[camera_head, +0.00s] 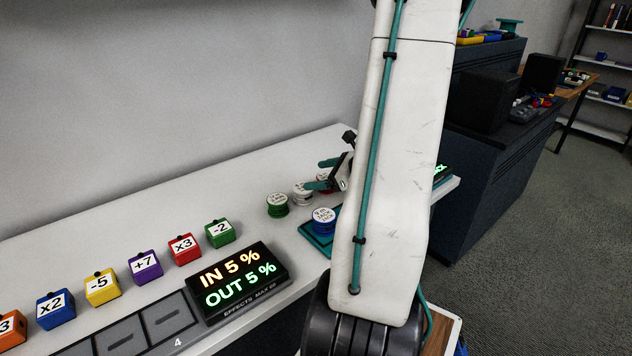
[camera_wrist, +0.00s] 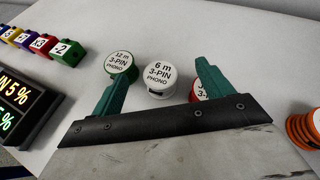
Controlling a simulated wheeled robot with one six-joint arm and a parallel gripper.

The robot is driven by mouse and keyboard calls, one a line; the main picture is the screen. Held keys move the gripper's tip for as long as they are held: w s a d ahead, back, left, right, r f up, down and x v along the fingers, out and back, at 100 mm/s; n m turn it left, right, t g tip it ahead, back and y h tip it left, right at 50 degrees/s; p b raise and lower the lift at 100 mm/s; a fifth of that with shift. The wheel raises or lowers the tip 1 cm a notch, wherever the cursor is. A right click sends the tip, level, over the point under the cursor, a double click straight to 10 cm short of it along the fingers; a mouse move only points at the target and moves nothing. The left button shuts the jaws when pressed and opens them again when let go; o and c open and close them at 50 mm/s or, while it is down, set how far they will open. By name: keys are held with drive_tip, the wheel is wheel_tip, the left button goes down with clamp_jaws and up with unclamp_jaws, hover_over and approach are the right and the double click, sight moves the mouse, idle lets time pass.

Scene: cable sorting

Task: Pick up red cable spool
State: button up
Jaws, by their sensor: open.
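The red spool (camera_wrist: 196,92) is mostly hidden behind my right finger in the wrist view. Only part of its red rim and white label shows. In the head view the red spool (camera_head: 322,176) shows in part between my fingers. My gripper (camera_head: 314,175) is open over the bench, its teal fingers spread apart. In the wrist view my gripper (camera_wrist: 162,72) has a white spool (camera_wrist: 159,78) labelled "6 m 3-PIN PHONO" between its fingertips. A green spool (camera_wrist: 121,62) labelled "12 m 3-PIN PHONO" is by the left finger. Nothing appears held.
A blue spool (camera_head: 323,221) sits on a teal pad (camera_head: 310,235) in front of the row. An orange spool (camera_wrist: 303,131) is at the right of the wrist view. A lit display (camera_head: 238,283) and several coloured blocks (camera_head: 146,264) stand left. Bench between blocks and wall is clear.

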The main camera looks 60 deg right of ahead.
sight(326, 178)
drive_tip(key=s+d+f+m+h, duration=0.1)
drive_tip(key=d, duration=0.1)
drive_tip(key=s+d+f+m+h, duration=0.1)
drive_tip(key=s+d, duration=0.1)
drive_tip(key=s+d+f+m+h, duration=0.1)
drive_tip(key=d+m, duration=0.1)
drive_tip(key=shift+s+f, duration=0.15)
drive_tip(key=shift+f, duration=0.1)
drive_tip(key=x, duration=0.7)
drive_tip(key=shift+w+d, duration=0.2)
drive_tip(key=shift+d, duration=0.15)
drive_tip(key=shift+r, duration=0.1)
drive_tip(key=c, duration=1.1)
